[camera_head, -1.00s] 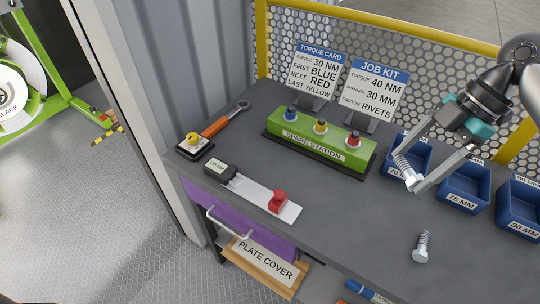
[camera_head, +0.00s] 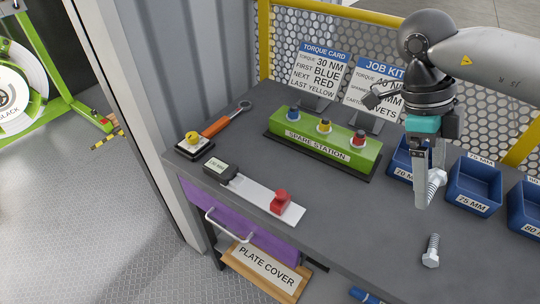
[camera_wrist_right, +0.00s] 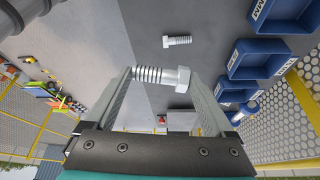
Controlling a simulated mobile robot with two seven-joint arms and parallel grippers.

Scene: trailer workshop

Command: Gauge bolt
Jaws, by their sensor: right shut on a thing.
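My right gripper (camera_head: 430,190) points down above the right part of the bench, in front of the blue bins. It is shut on a silver hex bolt (camera_head: 437,184), held clear of the bench. In the right wrist view the bolt (camera_wrist_right: 162,76) lies crosswise between the fingers (camera_wrist_right: 165,95), its head at the right. A second bolt (camera_head: 431,250) lies on the bench near the front edge; it also shows in the wrist view (camera_wrist_right: 180,41). My left gripper is not in view.
Blue bins stand at the right: one partly behind my gripper (camera_head: 402,158), one labelled 75 MM (camera_head: 473,187), one at the edge (camera_head: 526,208). The green spare station (camera_head: 318,142) and two cards (camera_head: 319,72) stand behind. An orange wrench (camera_head: 215,126) lies left. Mid-bench is clear.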

